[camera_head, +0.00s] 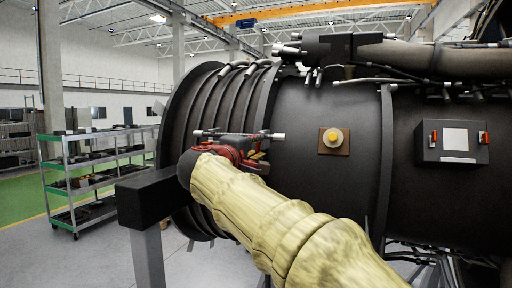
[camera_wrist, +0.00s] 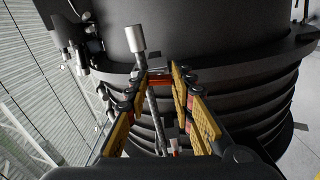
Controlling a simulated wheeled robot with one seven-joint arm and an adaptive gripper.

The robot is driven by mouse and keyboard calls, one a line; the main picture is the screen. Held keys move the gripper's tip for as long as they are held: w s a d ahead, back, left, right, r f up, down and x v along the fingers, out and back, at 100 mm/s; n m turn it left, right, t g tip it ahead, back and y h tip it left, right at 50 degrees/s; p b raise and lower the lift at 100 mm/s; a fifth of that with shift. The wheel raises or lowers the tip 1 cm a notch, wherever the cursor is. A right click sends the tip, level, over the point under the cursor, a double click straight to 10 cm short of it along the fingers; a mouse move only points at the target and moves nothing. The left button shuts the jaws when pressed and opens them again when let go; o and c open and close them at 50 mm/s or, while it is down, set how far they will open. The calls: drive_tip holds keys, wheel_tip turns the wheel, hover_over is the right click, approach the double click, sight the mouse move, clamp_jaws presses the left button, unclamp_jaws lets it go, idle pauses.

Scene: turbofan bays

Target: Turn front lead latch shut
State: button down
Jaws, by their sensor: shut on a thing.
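The black turbofan casing (camera_head: 310,150) fills the right and middle of the head view. A silver bar with cylindrical ends (camera_head: 278,137) lies across its front ribbed section; in the wrist view one bright cylindrical end (camera_wrist: 138,40) sticks out past the fingers. My gripper (camera_head: 258,154) is at the casing just below this bar. In the wrist view my gripper (camera_wrist: 160,80) has its yellow-padded fingers on both sides of a small latch piece with an orange-red part (camera_wrist: 159,82), and is shut on it. The latch's full shape and angle are hidden by the fingers.
A yellow round knob on a brown plate (camera_head: 333,141) and a grey box with orange clasps (camera_head: 452,142) sit on the casing to the right. Pipes (camera_head: 420,58) run along the top. A black stand beam (camera_head: 150,197) is at lower left. A shelf cart (camera_head: 100,170) stands beyond.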

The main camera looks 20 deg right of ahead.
drive_tip(key=shift+n, duration=0.9)
drive_tip(key=c, duration=1.6)
unclamp_jaws()
drive_tip(key=shift+o, duration=0.3)
drive_tip(key=v, duration=1.2)
